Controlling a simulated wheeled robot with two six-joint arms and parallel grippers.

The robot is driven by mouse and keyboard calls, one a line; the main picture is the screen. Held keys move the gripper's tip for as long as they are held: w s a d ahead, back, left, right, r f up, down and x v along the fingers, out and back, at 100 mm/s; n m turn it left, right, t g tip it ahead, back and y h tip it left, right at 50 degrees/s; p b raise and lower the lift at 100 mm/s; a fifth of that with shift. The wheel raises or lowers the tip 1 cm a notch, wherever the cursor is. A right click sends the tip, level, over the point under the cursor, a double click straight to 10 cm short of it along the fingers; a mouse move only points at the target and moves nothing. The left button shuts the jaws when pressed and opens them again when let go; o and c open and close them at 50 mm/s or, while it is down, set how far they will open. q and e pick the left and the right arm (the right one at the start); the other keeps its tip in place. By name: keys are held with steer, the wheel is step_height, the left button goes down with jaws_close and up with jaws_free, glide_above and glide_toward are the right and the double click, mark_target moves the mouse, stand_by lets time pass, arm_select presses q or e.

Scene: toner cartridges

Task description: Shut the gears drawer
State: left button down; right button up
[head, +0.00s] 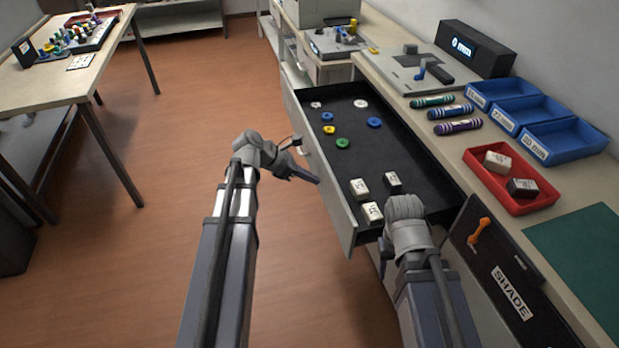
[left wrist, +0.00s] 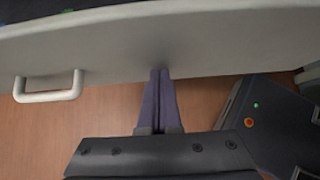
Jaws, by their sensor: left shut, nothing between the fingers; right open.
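The open drawer (head: 390,165) sticks out from under the bench, its pale front panel (head: 335,205) facing left. Several coloured round pieces (head: 343,143) and a few small labelled blocks (head: 359,187) lie on its dark floor. Its handle (head: 305,146) also shows in the left wrist view (left wrist: 48,90), left of my fingers. My left gripper (head: 316,181) is shut and empty, outside the drawer. Its fingertips (left wrist: 160,72) are at the front panel, touching or very close; I cannot tell which. My right gripper (head: 385,250) is open beside the drawer's near end, mostly hidden by its wrist.
A SHADE-labelled panel (head: 490,265) with an orange handle is at the near right. On the bench are a red tray (head: 515,203), blue bins (head: 560,141) and striped cylinders (head: 457,126). Another table (head: 50,85) stands far left. The floor (head: 190,130) between is clear.

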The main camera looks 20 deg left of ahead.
arm_select(q)
steer(key=w+d, duration=0.5)
steer(key=d, duration=0.3)
steer(key=w+d, duration=0.6)
steer(key=d, duration=0.2)
steer(key=w+d, duration=0.5)
steer(key=d, duration=0.3)
steer(key=shift+w+d, duration=0.15)
steer(key=shift+w, duration=0.1)
steer(key=shift+w+d, duration=0.15)
steer(key=shift+d, duration=0.1)
steer(key=shift+d+r, duration=0.1)
steer(key=shift+a, duration=0.3)
steer(key=s+a, duration=0.2)
steer(key=shift+s+a, duration=0.15)
steer(key=shift+a, duration=0.15)
steer(key=p+v, duration=0.7)
steer(key=v, duration=0.3)
steer(key=shift+a, duration=0.35)
steer(key=shift+s, duration=0.15)
